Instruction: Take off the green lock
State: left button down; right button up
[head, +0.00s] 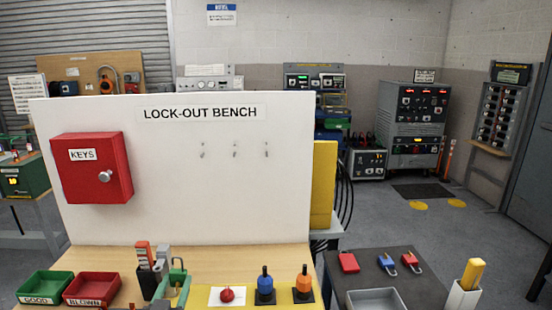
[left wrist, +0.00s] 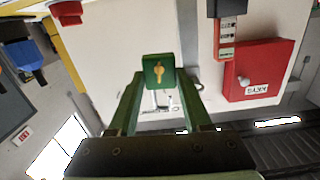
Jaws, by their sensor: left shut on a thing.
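The small green lock (left wrist: 158,72) is between the fingers of my left gripper (left wrist: 160,80) in the left wrist view. Its face with a brass keyhole is turned to that camera. In the head view the green lock (head: 178,273) shows small near the front edge of the bench, beside a grey upright part and an orange-and-black handle (head: 144,256). My left gripper is shut on the lock. Whether the shackle is still through anything is too small to tell. My right gripper is in neither view.
A white board with three hooks (head: 235,150) and a red KEYS box (head: 92,168) stands behind. Green (head: 45,287) and red (head: 92,288) trays lie left. A dark side table (head: 388,285) holds locks.

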pick_arm(q)
jog(key=shift+d, duration=0.1)
dwell(0.3)
jog(key=shift+s+r+p, duration=0.15)
jog(key=shift+s+p, duration=0.45)
jog(key=shift+s, duration=0.75)
jog(key=shift+s+d, duration=0.1)
jog(key=shift+s, duration=1.05)
